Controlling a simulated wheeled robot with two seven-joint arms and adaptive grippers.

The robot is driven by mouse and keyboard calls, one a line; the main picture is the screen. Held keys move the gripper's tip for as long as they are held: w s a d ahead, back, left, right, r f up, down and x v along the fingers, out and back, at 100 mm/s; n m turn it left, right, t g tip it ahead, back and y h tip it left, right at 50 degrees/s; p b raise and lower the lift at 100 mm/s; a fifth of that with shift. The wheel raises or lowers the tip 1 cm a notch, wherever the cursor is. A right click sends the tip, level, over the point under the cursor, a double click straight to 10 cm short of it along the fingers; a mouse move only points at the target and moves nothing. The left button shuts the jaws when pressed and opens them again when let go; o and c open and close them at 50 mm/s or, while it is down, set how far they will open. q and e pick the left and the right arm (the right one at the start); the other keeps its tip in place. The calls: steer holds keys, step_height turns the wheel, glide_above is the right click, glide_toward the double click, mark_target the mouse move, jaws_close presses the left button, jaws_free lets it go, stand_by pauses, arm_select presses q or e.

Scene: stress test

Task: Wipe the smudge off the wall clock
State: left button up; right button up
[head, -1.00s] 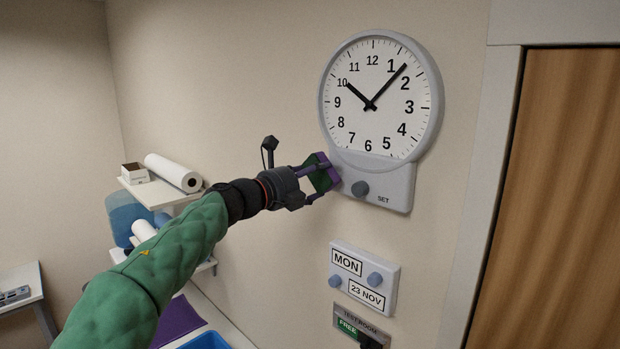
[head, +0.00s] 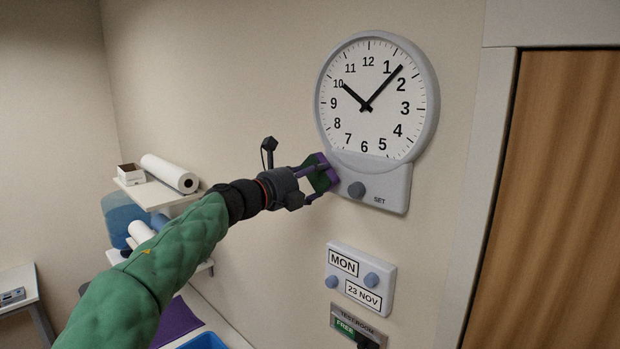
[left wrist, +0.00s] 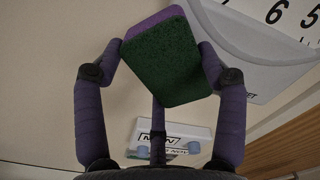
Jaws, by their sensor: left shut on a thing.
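My left gripper (head: 322,178) is shut on a green and purple sponge (head: 317,170), at the lower left edge of the clock's panel. My right gripper is out of view.
Below the clock are a date panel (head: 361,278) with knobs and a room sign (head: 359,325). A wooden door (head: 555,200) is at the right. At the left, a shelf (head: 160,194) holds a paper roll (head: 168,172) and a small box (head: 131,174).

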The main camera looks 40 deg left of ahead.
mark_target(324, 183)
arm_select(q)
steer(key=shift+w, duration=0.55)
steer(key=shift+d, duration=0.15)
steer(key=shift+s+d+p, duration=0.15)
steer(key=shift+d+p, duration=0.25)
steer(key=shift+d, duration=1.35)
steer(key=shift+f, duration=0.25)
steer(key=shift+a, duration=0.75)
steer(key=shift+a+r+p, duration=0.2)
steer(key=shift+a+p, duration=0.1)
steer(key=shift+a, duration=0.8)
steer(key=shift+s, duration=0.15)
